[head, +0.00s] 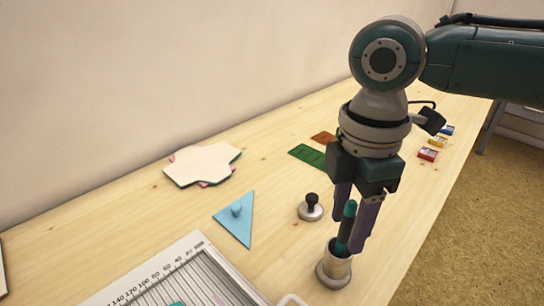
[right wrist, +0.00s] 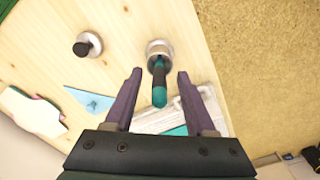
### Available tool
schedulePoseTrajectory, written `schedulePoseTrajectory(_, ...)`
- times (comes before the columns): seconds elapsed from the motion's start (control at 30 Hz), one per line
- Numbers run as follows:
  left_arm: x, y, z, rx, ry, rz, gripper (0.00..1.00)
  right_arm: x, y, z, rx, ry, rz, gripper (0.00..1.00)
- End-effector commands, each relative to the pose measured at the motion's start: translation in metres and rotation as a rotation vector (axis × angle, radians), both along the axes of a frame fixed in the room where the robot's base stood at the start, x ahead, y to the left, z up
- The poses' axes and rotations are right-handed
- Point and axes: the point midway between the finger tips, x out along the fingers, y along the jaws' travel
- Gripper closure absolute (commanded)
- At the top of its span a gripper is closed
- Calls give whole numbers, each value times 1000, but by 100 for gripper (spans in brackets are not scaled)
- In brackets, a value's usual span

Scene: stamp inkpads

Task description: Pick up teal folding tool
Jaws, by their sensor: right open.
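The teal folding tool (head: 346,226) stands upright in a small metal holder (head: 335,270) near the table's front edge. It also shows in the right wrist view (right wrist: 159,88), its rounded teal end toward the camera and its darker part at the holder. My right gripper (head: 353,238) is open above the holder, its purple fingers on either side of the tool. In the right wrist view the tool lies between the fingers with gaps on both sides. My left gripper is in neither view.
A round stamp with a dark knob (head: 311,206) stands close to the holder. A blue triangle (head: 237,217), a paper trimmer (head: 185,272), green card (head: 308,155) and cream shape (head: 203,165) lie farther left. Several inkpads (head: 428,154) sit at the far right. A wall runs behind the table.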

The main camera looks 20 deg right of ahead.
Motion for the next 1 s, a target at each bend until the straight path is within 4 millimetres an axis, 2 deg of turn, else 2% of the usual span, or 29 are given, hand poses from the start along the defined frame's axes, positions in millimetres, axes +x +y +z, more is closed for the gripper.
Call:
schedulePoseTrajectory(0.17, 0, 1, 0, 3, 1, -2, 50, 0, 0, 0, 0, 0, 0, 46)
schedulePoseTrajectory(0.63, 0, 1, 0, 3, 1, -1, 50, 0, 0, 1, 1, -1, 0, 98)
schedulePoseTrajectory(1.0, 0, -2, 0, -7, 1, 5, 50, 0, 0, 1, 1, -1, 0, 100)
